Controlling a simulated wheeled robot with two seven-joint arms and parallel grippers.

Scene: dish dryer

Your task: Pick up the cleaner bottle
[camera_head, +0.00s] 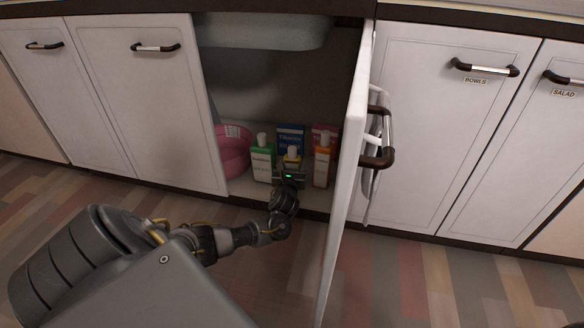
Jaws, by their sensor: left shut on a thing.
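Several cleaner bottles stand on the floor of the open cabinet under the sink. A green and white bottle (261,163) with a white cap stands on the left, and an orange bottle (322,165) with a white cap stands on the right. A smaller bottle with a yellow top (292,156) is between them. My left gripper (290,176) reaches in from the front and is shut on this middle bottle, hiding its lower part. The fingertips are small and dark here. My right gripper is out of view.
A blue box (290,138) and a pink-red package (325,132) stand behind the bottles. A pink basin (233,150) is at the left. The open cabinet door (345,150) stands close to the right of my left gripper. The sink basin (262,32) hangs above, with free room below it.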

